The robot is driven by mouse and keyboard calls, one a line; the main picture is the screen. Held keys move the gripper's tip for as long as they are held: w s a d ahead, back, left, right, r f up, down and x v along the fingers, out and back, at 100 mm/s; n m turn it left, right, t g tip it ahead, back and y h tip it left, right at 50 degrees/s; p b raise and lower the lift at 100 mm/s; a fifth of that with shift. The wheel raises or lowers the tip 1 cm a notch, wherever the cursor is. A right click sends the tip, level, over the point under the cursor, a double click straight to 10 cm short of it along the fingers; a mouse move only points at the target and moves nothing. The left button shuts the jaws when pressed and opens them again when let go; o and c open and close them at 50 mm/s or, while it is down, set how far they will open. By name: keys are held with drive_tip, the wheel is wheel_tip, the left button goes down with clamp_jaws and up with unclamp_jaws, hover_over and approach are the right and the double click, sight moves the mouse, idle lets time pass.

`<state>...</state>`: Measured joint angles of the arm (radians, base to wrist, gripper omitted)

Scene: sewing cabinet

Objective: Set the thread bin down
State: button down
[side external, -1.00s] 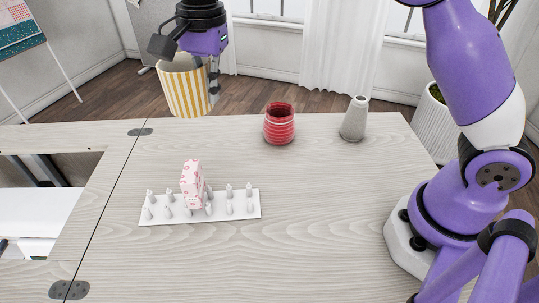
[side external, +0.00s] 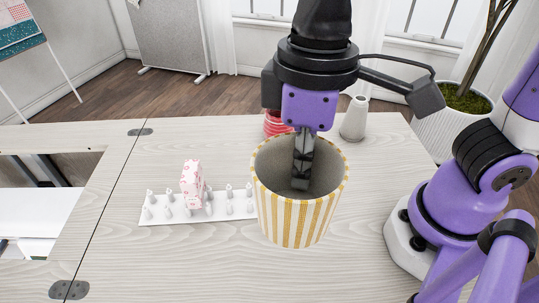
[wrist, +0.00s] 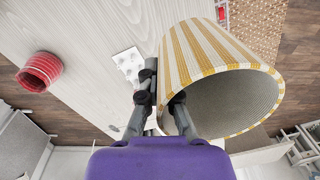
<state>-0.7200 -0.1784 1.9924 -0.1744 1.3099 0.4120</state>
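The thread bin (side external: 300,215), white with yellow stripes and grey inside, is upright and large in the side external view, over the right-middle of the table. It also shows in the wrist view (wrist: 200,55), its open mouth toward lower right. My gripper (side external: 302,180) reaches down at its far rim. In the wrist view my gripper (wrist: 164,88) has one finger inside the bin and one outside, pinching the wall. The outside finger is hidden in the side external view. The bin appears to hang above the table (side external: 185,265); its underside cannot be seen.
A white peg rack (side external: 155,218) with a pink patterned piece (side external: 191,180) lies left of the bin, partly behind it. A red container (side external: 274,123), mostly hidden, and a grey vase (side external: 355,118) stand at the back. The table's front left is clear.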

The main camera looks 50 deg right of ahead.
drive_tip(key=shift+s+d+f+n, duration=0.1)
drive_tip(key=shift+s+f+n, duration=0.25)
drive_tip(key=shift+s+n, duration=0.25)
wheel_tip(320, 180, down, 15)
drive_tip(key=shift+w+f, duration=0.1)
drive_tip(key=shift+f, duration=0.05)
drive_tip(key=shift+f, duration=0.15)
drive_tip(key=c, duration=1)
unclamp_jaws()
drive_tip(key=shift+c, duration=0.2)
wheel_tip(320, 180, up, 12)
drive_tip(key=w+d+r+m+t, duration=0.1)
drive_tip(key=w+d+m+t, duration=0.1)
drive_tip(key=d, duration=0.6)
drive_tip(key=w+d+r+m+t, duration=0.2)
drive_tip(key=w+d+m+t, duration=0.1)
drive_tip(key=d, duration=0.5)
drive_tip(key=shift+d+r+m+t+h, duration=0.3)
drive_tip(key=shift+m+t, duration=0.1)
drive_tip(key=shift+m, duration=0.4)
